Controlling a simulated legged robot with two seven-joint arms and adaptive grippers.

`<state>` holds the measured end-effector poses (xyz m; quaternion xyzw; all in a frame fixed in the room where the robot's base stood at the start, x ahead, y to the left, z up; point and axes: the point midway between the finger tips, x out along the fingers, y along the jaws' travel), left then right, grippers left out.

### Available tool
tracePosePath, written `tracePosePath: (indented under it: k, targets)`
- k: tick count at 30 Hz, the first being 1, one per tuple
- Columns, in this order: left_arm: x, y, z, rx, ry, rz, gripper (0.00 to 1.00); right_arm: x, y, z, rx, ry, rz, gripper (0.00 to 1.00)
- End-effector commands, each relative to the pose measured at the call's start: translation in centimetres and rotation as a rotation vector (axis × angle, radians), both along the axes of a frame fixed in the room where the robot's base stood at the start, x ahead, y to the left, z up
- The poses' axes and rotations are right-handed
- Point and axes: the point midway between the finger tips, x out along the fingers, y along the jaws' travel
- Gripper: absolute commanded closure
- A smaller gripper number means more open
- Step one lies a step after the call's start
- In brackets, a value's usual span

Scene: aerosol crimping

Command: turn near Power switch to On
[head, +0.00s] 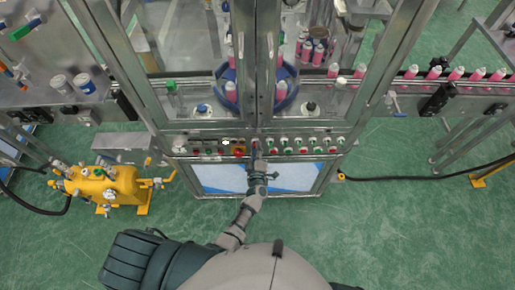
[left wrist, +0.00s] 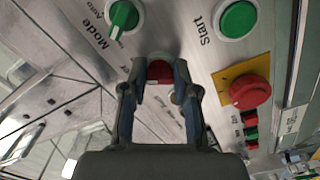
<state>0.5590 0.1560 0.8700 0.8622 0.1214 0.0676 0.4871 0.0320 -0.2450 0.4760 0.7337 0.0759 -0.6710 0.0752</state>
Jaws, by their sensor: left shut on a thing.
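The control panel (head: 215,148) runs along the front of the machine, with a row of coloured buttons and knobs. My left gripper (head: 257,158) reaches up to this panel in the head view. In the left wrist view my left gripper (left wrist: 158,80) is shut on a red knob (left wrist: 159,70), with one dark finger on each side of it. The label beside this knob is mostly hidden by the fingers, so I cannot read "Power" or tell the knob's setting. My right gripper is not in view.
Near the fingers are a green Mode knob (left wrist: 123,17), a green Start button (left wrist: 238,19) and a red mushroom button (left wrist: 250,91) on a yellow plate. A yellow pump unit (head: 103,188) stands at the left. Pink cans (head: 455,74) line the conveyor.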

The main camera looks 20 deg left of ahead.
Motion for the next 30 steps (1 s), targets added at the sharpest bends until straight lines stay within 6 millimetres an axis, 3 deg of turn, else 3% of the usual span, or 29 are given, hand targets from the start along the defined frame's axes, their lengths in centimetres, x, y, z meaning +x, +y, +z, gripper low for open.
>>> tracePosePath:
  k: [4,5,7,8,16,20,30]
  targets:
    - [-0.1,0.6,-0.2,0.002,0.001,0.011,1.00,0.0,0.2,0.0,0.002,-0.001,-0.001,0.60]
    - [-0.1,0.6,-0.1,0.002,0.001,0.011,0.66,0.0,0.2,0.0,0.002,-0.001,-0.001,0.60]
    - [-0.1,0.6,-0.1,0.002,0.000,0.010,0.49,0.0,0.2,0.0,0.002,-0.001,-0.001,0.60]
    - [-0.1,0.5,-0.1,0.002,0.000,0.009,0.46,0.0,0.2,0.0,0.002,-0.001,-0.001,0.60]
    - [0.0,0.0,0.0,0.002,-0.001,0.004,0.46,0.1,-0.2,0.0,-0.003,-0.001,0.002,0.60]
    - [-1.0,-0.3,-0.1,0.002,0.001,0.003,0.46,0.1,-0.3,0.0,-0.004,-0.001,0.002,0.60]
    - [-7.8,-2.1,-0.2,0.001,0.002,0.005,0.46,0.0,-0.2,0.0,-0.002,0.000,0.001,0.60]
